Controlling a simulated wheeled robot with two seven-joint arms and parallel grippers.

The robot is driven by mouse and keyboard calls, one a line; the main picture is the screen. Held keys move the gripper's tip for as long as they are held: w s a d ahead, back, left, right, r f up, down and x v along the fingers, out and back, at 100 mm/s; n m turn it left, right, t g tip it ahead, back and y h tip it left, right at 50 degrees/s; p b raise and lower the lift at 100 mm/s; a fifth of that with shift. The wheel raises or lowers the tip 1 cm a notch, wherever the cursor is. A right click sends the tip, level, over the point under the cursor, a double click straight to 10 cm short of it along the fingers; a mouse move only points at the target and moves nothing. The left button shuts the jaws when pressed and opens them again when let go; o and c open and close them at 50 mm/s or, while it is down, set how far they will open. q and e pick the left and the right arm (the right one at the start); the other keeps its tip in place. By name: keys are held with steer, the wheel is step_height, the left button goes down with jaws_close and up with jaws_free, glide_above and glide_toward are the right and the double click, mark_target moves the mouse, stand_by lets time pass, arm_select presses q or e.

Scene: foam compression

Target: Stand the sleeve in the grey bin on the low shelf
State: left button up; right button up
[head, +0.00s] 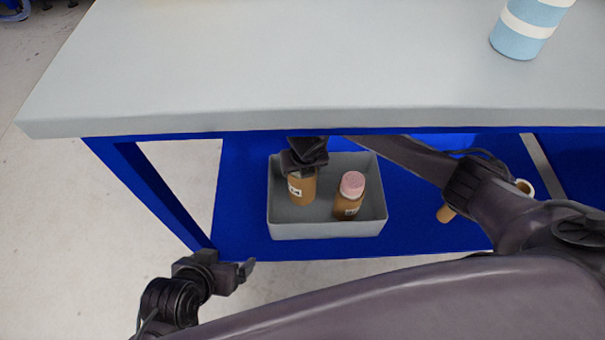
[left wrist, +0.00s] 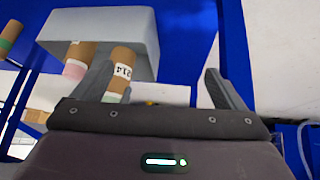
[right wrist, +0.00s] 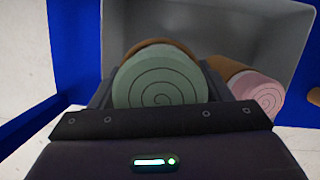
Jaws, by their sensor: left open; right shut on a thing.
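The grey bin (head: 325,230) is on the blue low shelf. A brown cardboard sleeve (head: 301,190) with a white label is upright inside its left part. My right gripper (head: 304,160) is shut on this sleeve's upper end from above. In the right wrist view the sleeve's green spiral foam end (right wrist: 158,88) sits between the fingers. I cannot tell whether its lower end touches the bin floor. A second brown sleeve with a pink foam end (head: 351,186) stands to its right, slightly tilted in the picture. My left gripper (head: 246,270) is open and empty, outside the bin at lower left.
The grey tabletop (head: 250,70) overhangs the shelf, and its edge is close above the bin. A blue and white striped cylinder (head: 520,38) stands on top. Another brown roll (head: 446,213) is on the shelf right of the bin, partly behind my arm. A blue leg (head: 150,190) stands left.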

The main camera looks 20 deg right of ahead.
mark_target(302, 192)
arm_select(q)
steer(key=w+r+t, duration=0.1)
steer(key=w, duration=0.1)
steer(key=w+d+r+t+h, duration=0.1)
steer(key=w+r, duration=0.1)
steer(key=shift+d+r+t+b, duration=0.15)
steer(key=shift+r+t+b, duration=0.15)
steer(key=shift+b, duration=0.05)
arm_select(e)
steer(key=shift+f, duration=0.95)
arm_select(q)
steer(key=shift+w, duration=0.15)
steer(key=shift+w+r, duration=0.2)
steer(key=shift+r, duration=0.05)
arm_select(e)
steer(key=shift+w+f, duration=0.1)
arm_select(q)
steer(key=shift+t, duration=0.3)
steer(key=shift+t+h, duration=0.5)
steer(key=shift+t, duration=0.4)
steer(key=w+r, duration=0.2)
steer(key=r, duration=0.1)
steer(key=shift+w+d+r+b, duration=0.2)
steer(key=shift+w+d+b, duration=0.1)
steer(key=shift+d, duration=0.05)
arm_select(e)
steer(key=shift+f, duration=0.3)
